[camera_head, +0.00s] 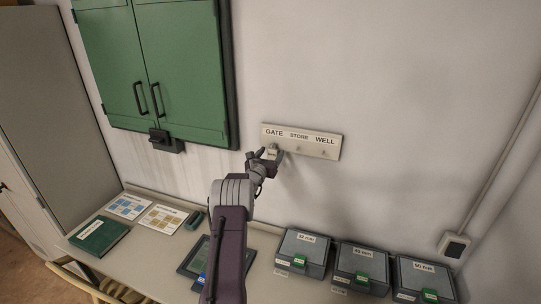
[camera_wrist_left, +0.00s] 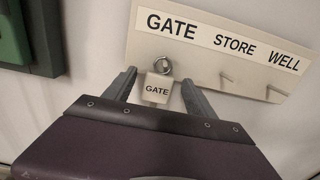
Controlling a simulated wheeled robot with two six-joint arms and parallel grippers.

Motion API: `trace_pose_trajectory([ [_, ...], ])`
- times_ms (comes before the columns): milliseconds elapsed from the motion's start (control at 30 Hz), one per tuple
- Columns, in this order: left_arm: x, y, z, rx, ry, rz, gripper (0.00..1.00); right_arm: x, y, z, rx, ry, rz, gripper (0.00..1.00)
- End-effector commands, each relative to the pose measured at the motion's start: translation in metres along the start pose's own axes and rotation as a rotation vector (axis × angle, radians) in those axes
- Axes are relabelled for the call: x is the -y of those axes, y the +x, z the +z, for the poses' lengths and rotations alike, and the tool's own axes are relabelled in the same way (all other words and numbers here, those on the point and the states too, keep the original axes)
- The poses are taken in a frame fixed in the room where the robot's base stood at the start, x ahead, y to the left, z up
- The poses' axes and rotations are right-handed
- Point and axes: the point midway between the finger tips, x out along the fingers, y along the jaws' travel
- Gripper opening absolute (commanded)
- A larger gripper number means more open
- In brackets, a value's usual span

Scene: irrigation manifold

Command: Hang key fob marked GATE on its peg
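The pale key fob marked GATE (camera_wrist_left: 157,88) hangs upright below its metal ring (camera_wrist_left: 162,64) in the left wrist view. The ring is at the peg under the GATE label on the pale peg board (camera_wrist_left: 205,62) and appears to be around that peg, whose shaft is mostly hidden. My left gripper (camera_head: 267,154) is at the board's left end in the head view. Its fingers are open on either side of the fob, with a visible gap on each side. The fob looks small in the head view (camera_head: 272,154). My right gripper is not in view.
The STORE peg (camera_wrist_left: 226,77) and WELL peg (camera_wrist_left: 275,92) are bare. A green cabinet (camera_head: 155,65) hangs to the left. Below, the bench holds several lidded boxes (camera_head: 362,264), a green book (camera_head: 98,236), cards and a dark tablet.

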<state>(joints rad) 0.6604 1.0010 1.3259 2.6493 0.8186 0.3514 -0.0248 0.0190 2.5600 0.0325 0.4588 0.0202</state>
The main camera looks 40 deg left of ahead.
Motion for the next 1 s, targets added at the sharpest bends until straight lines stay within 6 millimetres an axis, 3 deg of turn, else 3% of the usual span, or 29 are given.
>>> trace_pose_trajectory([
  [167,-0.001,-0.013,-0.003,0.0,0.001,0.001,0.65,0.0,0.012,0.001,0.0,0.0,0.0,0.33],
  [400,-0.001,-0.059,-0.005,0.002,0.0,0.002,0.65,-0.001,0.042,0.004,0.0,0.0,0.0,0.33],
  [600,0.0,-0.086,-0.002,0.001,0.001,0.001,0.65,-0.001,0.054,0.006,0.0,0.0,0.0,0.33],
  [1000,0.0,-0.091,0.0,0.0,0.0,0.0,0.65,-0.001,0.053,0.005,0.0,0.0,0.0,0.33],
])
